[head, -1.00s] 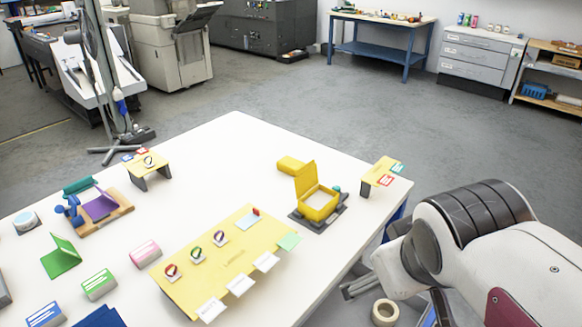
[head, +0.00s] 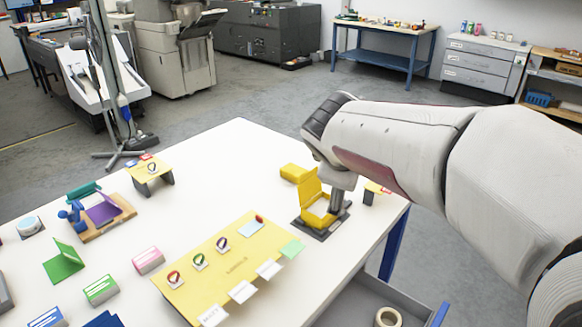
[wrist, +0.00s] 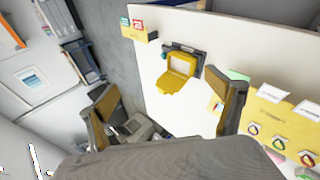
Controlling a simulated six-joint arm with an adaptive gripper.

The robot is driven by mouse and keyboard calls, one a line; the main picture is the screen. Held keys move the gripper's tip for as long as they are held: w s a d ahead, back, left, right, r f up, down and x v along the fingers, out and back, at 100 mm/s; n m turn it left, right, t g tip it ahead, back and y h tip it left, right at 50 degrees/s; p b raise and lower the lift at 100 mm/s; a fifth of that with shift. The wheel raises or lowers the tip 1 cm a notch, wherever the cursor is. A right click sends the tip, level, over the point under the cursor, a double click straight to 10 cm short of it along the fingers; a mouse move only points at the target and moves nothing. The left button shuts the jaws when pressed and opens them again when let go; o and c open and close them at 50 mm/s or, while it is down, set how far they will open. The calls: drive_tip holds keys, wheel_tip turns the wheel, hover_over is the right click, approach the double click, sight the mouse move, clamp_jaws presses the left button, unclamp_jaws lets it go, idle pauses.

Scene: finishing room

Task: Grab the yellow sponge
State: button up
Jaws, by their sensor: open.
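The yellow sponge (head: 294,172) is a plain yellow block lying on the white table, just behind an open yellow box (head: 317,212) in the head view. In the wrist view the yellow box (wrist: 182,66) shows near the middle, with a yellow shape just below it. I cannot tell whether that shape is the raised lid or the sponge. My gripper (wrist: 168,106) is open, its two fingers wide apart with nothing between them, above the table and apart from the box. In the head view my arm hides most of the gripper.
The yellow box stands on a dark base. A small yellow stand (head: 374,191) is partly hidden by my arm. A yellow board (head: 212,272) with rings and cards lies in front. White table (head: 235,150) is clear left of the sponge.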

drive_tip(key=w+a+f+n+t, duration=0.1)
drive_tip(key=w+a+f+n, duration=0.25)
drive_tip(key=w+a, duration=0.35)
drive_tip(key=w+a+f+n+t+y, duration=0.1)
drive_tip(key=w+a+f+n, duration=0.3)
drive_tip(key=w, duration=0.5)
drive_tip(key=w+a+f+n+t, duration=0.1)
drive_tip(key=w+a+f+n, duration=0.2)
drive_tip(key=w+a+n, duration=0.4)
drive_tip(key=n+t+h, duration=0.1)
drive_tip(key=n+h, duration=0.1)
drive_tip(key=n, duration=0.3)
approach(293, 172)
drive_tip(key=shift+w+a+f+m, duration=0.1)
drive_tip(key=shift+w+f+m, duration=0.2)
drive_tip(key=shift+w, duration=0.55)
drive_tip(key=shift+w+d+f, duration=0.3)
drive_tip(key=shift+d+f, duration=0.15)
drive_tip(key=shift+x, duration=1.25)
drive_tip(key=shift+w, duration=0.15)
